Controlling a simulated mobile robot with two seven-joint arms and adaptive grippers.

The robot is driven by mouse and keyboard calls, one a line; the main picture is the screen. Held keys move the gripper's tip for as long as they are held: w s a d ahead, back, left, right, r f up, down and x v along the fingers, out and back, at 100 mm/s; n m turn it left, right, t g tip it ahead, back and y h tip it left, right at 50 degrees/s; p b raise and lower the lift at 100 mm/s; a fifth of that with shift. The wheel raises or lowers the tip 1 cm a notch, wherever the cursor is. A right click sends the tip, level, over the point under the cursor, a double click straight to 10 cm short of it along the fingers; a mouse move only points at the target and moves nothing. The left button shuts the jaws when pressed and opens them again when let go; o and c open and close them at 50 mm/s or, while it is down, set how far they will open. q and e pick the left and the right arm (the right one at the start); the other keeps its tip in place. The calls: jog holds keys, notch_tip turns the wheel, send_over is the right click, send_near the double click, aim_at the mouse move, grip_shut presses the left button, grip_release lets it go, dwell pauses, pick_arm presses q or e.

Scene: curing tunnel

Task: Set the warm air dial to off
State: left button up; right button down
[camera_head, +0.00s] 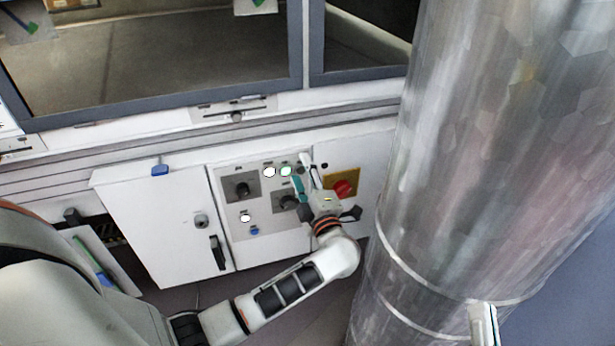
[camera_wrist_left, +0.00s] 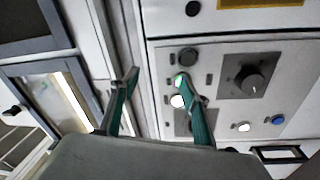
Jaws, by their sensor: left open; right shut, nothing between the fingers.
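The white control panel (camera_head: 262,232) carries two black dials on grey plates; their labels are too small to read, so I cannot tell which is the warm air dial. The left dial (camera_head: 242,188) is in clear view. The right dial (camera_head: 285,203) is partly behind my left gripper (camera_head: 303,172), and shows fully in the left wrist view (camera_wrist_left: 252,82). My left gripper (camera_wrist_left: 157,76) is open and empty, its fingers in front of the panel's upper right. In the wrist view one finger hides part of the other dial's plate (camera_wrist_left: 180,120). My right gripper (camera_head: 483,325) shows only its shut tip at the bottom right.
A red knob on a yellow plate (camera_head: 328,192) sits just right of my left gripper. Lit lamps (camera_head: 269,172) and a blue button (camera_head: 254,230) share the panel. A large metal duct (camera_head: 470,150) fills the right side. A cabinet door (camera_head: 150,225) is at left.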

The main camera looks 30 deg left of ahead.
pick_arm(q)
jog(key=n, duration=0.1)
jog(key=n+b, duration=0.1)
jog(key=n, duration=0.1)
jog(key=d+n+b, duration=0.1)
jog(key=n, duration=0.1)
jog(key=shift+s+r+y, duration=0.15)
jog(key=shift+s+y, duration=0.15)
jog(key=shift+s, duration=0.1)
pick_arm(e)
jog(key=shift+g, duration=0.4)
jog(key=f, duration=0.5)
jog(key=shift+w+a+f, duration=0.25)
jog(key=shift+f, duration=0.15)
pick_arm(q)
jog(key=shift+t, duration=0.3)
